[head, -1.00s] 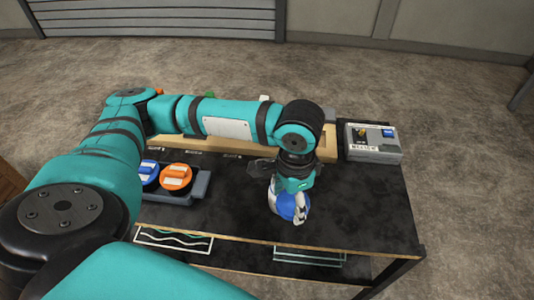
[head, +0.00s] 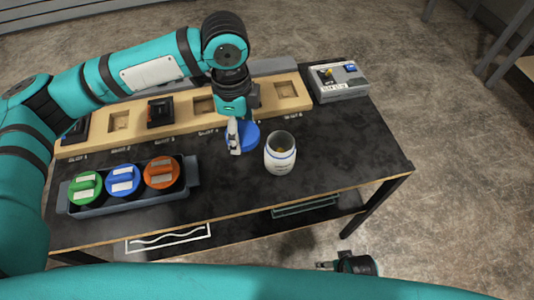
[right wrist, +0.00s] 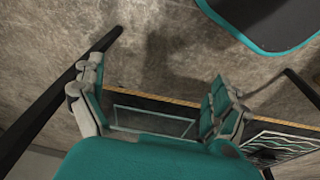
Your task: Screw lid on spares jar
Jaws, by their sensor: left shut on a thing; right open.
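The spares jar (head: 279,158) is white with a blue band and stands upright and open on the black bench top. Something yellowish shows inside it. My left gripper (head: 238,138) is shut on the blue lid (head: 249,136), just left of the jar. The lid is off the jar; its exact height above the bench is hard to tell. My right gripper (head: 330,265) is low, in front of the bench's front edge and away from the jar. In the right wrist view it is open (right wrist: 157,80) with nothing between its fingers.
A grey tray (head: 132,205) holds green, blue and orange-lidded containers at left. A wooden slotted board (head: 185,128) runs along the back. A grey box (head: 339,83) stands at back right. The bench right of the jar is clear.

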